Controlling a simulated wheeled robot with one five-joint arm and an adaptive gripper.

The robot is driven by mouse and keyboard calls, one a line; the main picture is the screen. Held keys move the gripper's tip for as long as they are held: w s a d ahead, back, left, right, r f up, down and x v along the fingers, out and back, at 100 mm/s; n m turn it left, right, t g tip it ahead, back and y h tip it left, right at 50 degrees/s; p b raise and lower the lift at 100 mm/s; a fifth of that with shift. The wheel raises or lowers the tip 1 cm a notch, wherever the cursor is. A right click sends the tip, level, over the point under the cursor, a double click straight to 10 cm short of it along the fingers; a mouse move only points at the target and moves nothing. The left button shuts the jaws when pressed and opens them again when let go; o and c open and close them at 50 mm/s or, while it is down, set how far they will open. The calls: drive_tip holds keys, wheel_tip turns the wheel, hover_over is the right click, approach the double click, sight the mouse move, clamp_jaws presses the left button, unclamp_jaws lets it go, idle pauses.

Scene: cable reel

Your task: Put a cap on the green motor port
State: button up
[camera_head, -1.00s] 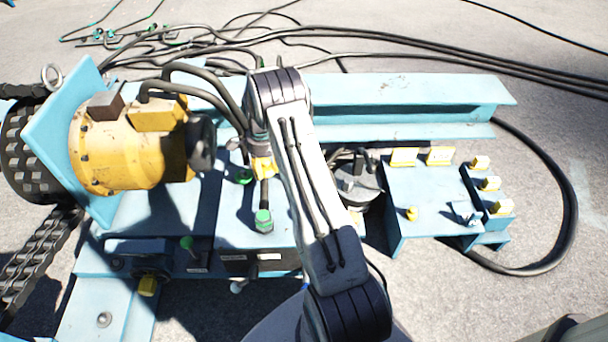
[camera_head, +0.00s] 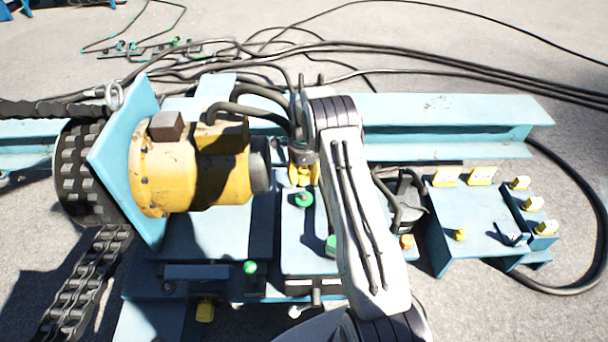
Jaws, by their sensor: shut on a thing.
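My gripper (camera_head: 303,175) points down beside the yellow motor, just above a green port (camera_head: 304,198). A small yellow piece at its fingertips looks like a cap, and the jaws are shut on it. I see a small gap or near contact with the port; I cannot tell which. Another green fitting (camera_head: 331,245) is partly hidden by my arm, and a third green one (camera_head: 250,267) sits lower left. Which one is the motor port is not clearly marked. The yellow motor (camera_head: 165,160) stands at the left on its blue plate.
A blue stand (camera_head: 470,215) at the right carries several yellow caps (camera_head: 480,176). A long blue beam (camera_head: 430,110) runs behind. Black hoses (camera_head: 255,112) arch from the motor close to my gripper. A sprocket and chain (camera_head: 85,270) are at the left.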

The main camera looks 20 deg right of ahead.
sight(304, 168)
drive_tip(key=shift+f+b, duration=1.85)
drive_tip(key=shift+f, duration=1.75)
drive_tip(key=shift+f+b, duration=0.4)
drive_tip(key=shift+f, duration=0.1)
drive_tip(key=shift+f+b, duration=0.25)
drive_tip(key=shift+b, duration=0.35)
drive_tip(key=o, duration=1.2)
wheel_tip(304, 168, up, 12)
